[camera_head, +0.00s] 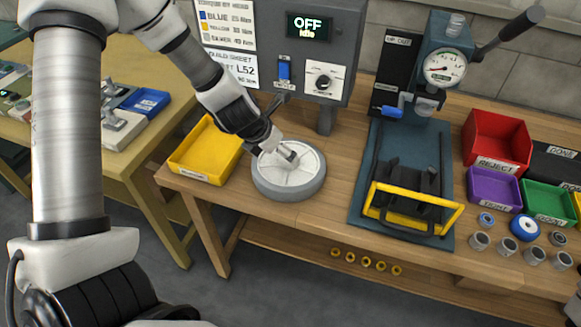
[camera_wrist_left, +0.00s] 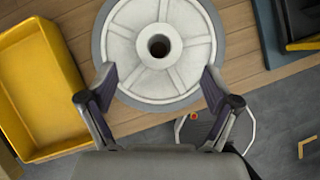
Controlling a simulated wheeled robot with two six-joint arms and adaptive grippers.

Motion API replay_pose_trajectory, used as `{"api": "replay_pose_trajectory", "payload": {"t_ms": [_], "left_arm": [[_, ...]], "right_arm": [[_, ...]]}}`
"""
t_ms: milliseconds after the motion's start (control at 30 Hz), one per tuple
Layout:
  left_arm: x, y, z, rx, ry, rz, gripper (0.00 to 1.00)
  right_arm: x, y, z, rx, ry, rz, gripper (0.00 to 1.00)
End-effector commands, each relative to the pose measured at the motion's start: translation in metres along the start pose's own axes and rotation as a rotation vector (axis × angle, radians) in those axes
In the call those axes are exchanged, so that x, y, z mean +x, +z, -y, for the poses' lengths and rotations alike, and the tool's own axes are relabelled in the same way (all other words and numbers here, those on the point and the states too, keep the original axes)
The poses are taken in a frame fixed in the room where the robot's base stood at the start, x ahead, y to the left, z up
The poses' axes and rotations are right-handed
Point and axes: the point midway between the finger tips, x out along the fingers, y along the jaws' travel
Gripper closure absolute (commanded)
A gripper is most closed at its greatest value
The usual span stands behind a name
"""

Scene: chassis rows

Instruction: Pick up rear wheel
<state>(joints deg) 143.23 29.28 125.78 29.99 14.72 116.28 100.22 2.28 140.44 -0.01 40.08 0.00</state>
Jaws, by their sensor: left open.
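A large wheel (camera_head: 280,185) with a grey tyre and white spoked hub lies flat on the wooden bench in the head view. It also shows in the left wrist view (camera_wrist_left: 185,50), with a dark hole at its centre. My left gripper (camera_head: 291,157) is over the wheel and covers part of its hub. In the left wrist view, the fingers of my left gripper (camera_wrist_left: 160,80) are spread apart over the near part of the wheel, with nothing held between them. Whether the fingertips touch the wheel cannot be told.
A yellow bin (camera_head: 208,150) stands just left of the wheel. A grey control box (camera_head: 345,60) reading OFF is behind it. A press (camera_head: 437,90) with a yellow guard frame (camera_head: 412,196) stands to the right. Red, purple and green bins (camera_head: 548,200) and small parts (camera_head: 526,228) are farther right.

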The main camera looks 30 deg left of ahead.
Motion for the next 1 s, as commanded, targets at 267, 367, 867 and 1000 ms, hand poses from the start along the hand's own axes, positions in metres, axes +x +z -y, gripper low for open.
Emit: {"api": "replay_pose_trajectory", "payload": {"t_ms": [267, 367, 867, 1000], "left_arm": [[0.046, 0.000, -0.003, 0.003, 0.001, -0.002, 0.11], [0.046, 0.002, -0.003, 0.002, 0.000, -0.001, 0.11], [0.045, 0.003, -0.003, 0.002, 0.002, 0.001, 1.00], [0.042, 0.004, -0.003, 0.002, 0.002, 0.002, 1.00]], "right_arm": [[0.023, -0.001, 0.000, 0.000, 0.000, -0.002, 0.60], [0.021, -0.001, 0.000, 0.000, 0.000, -0.002, 0.60], [0.020, -0.001, 0.000, 0.000, 0.000, -0.002, 0.60], [0.018, -0.001, 0.000, 0.000, 0.000, -0.002, 0.60]]}}
